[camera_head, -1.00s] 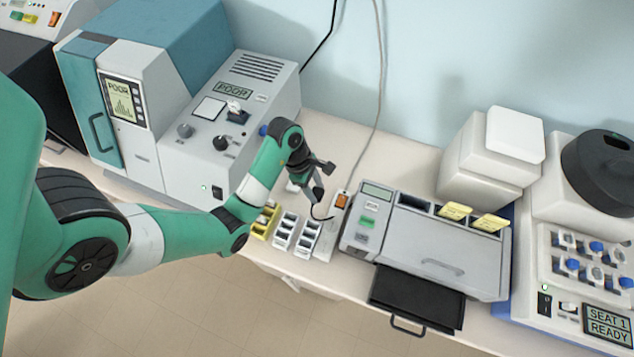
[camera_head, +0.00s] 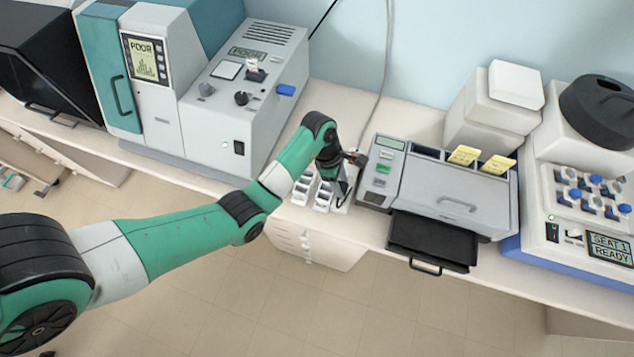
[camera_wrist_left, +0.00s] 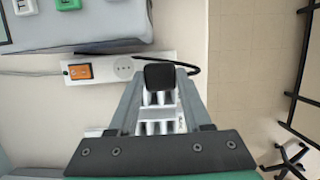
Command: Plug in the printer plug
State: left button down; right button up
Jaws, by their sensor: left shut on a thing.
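The black printer plug (camera_wrist_left: 160,75) shows at the fingertips of my left gripper (camera_wrist_left: 160,88) in the left wrist view, and the gripper is shut on it. Its black cable curves off to the right and back toward the printer. The white power strip (camera_wrist_left: 105,80) lies behind the plug, with an orange switch (camera_wrist_left: 80,71) and a round socket (camera_wrist_left: 123,69) left of the plug. I cannot tell how high the plug is above the strip. In the head view my left gripper (camera_head: 345,180) hides most of the strip beside the grey printer (camera_head: 440,190). My right gripper is not in view.
White slide racks (camera_head: 313,192) stand left of the strip, close under my gripper. A grey-teal machine (camera_head: 210,120) stands left and a white centrifuge-like unit (camera_head: 590,200) right. The printer's black tray (camera_head: 432,240) juts over the bench front.

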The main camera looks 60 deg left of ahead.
pick_arm(q)
jog(key=shift+w+d+r, duration=0.1)
jog(key=shift+w+d, duration=0.1)
jog(key=shift+w, duration=0.2)
notch_tip(320, 180, down, 6)
jog(key=b, duration=0.5)
jog(key=shift+b, duration=0.35)
jog(key=shift+f+b, duration=0.55)
dwell(1.7)
jog(key=shift+c, duration=1.3)
grip_release()
